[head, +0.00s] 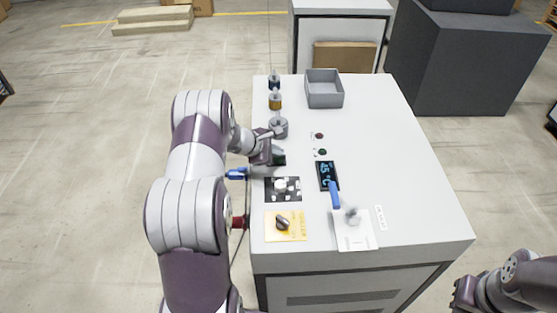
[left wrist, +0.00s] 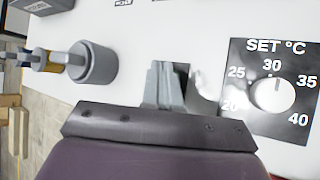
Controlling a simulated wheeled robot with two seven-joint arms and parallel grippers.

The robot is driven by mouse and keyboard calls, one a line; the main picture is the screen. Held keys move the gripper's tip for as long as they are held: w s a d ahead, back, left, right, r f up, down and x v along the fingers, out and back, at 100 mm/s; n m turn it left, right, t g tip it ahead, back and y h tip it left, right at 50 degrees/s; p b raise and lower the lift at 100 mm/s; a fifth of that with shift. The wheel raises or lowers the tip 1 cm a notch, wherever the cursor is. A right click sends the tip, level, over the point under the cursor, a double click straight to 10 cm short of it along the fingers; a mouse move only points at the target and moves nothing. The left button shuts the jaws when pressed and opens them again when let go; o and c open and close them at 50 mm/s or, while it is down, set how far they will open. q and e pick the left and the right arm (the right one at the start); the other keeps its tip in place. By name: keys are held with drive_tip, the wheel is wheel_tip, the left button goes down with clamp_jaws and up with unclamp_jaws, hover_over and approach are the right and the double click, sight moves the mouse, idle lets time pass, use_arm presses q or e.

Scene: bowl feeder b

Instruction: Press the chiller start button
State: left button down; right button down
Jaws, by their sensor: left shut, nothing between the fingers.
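A green button (head: 322,153) and a dark red button (head: 319,136) sit on the white tabletop, right of my left gripper. Their small labels are too small to read. My left gripper (head: 279,149) is shut and empty, low over the left side of the top. In the left wrist view its grey fingers (left wrist: 164,82) are together beside a dark plate (left wrist: 182,70) and a pale curved piece (left wrist: 205,88), both partly hidden. I cannot tell whether the fingers touch them. My right gripper (head: 466,292) is at the lower right corner, away from the table; its jaws do not show clearly.
Near the fingers stand a temperature dial (head: 281,187), a blue display (head: 328,175), a yellow plate with a black knob (head: 285,231) and a blue-handled valve (head: 335,195). Grey cylinder (head: 278,128) and bin (head: 324,92) lie farther back. The tabletop's right side (head: 400,160) is clear.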

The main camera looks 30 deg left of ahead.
sight(276, 160)
use_arm(q)
drive_tip(key=shift+f+b, duration=0.5)
drive_tip(key=shift+b, duration=0.1)
idle(0.7)
drive_tip(key=shift+r, duration=0.1)
drive_tip(key=shift+r+p, duration=0.5)
drive_tip(key=shift+r, duration=0.3)
drive_tip(key=shift+r, duration=0.1)
drive_tip(key=shift+r+p, duration=1.65)
drive_tip(key=shift+r, duration=0.85)
drive_tip(key=shift+f, duration=0.1)
